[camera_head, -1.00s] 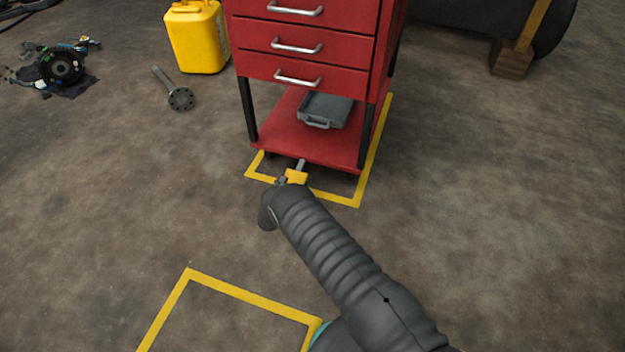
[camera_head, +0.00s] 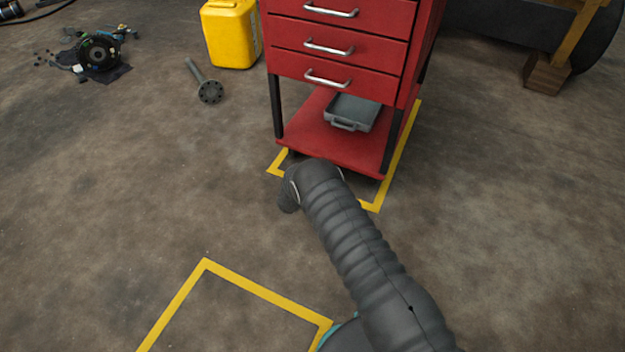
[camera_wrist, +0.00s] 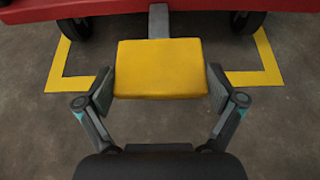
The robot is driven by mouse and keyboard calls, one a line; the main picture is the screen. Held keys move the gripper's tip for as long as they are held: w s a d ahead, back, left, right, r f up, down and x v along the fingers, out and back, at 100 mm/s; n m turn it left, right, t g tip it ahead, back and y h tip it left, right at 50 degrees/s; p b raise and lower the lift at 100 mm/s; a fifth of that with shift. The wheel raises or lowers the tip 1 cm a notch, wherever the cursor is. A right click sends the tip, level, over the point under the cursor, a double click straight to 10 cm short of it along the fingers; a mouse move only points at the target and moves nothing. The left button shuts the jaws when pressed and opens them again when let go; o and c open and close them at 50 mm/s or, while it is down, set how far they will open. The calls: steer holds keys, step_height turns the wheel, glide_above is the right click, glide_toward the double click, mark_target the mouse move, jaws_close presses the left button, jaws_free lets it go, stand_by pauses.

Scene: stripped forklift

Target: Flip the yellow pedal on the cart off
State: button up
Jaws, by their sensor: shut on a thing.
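The yellow pedal (camera_wrist: 160,68) fills the middle of the wrist view, on a grey lever under the front edge of the red cart (camera_head: 338,32). My gripper (camera_wrist: 161,86) has one finger at each side edge of the pedal and is shut on it. In the head view my dark arm reaches to the cart's front, hiding the pedal and my fingers. The cart's red bottom edge also shows in the wrist view (camera_wrist: 95,10), with a dark wheel at each side.
Yellow floor tape (camera_head: 404,150) runs around the cart, and another taped outline (camera_head: 262,291) lies in front. A grey tray (camera_head: 352,112) is on the cart's lower shelf. A yellow can (camera_head: 232,35) and a flanged metal shaft (camera_head: 208,90) are to the left.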

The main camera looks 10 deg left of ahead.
steer(key=o, duration=1.3)
steer(key=shift+w+d+r, duration=0.1)
steer(key=shift+w+r, duration=0.05)
steer(key=shift+r, duration=0.05)
steer(key=shift+s+a, duration=0.2)
steer(key=shift+s, duration=0.2)
steer(key=v, duration=1.1)
steer(key=shift+s+d+r, duration=0.1)
steer(key=shift+s+r, duration=0.05)
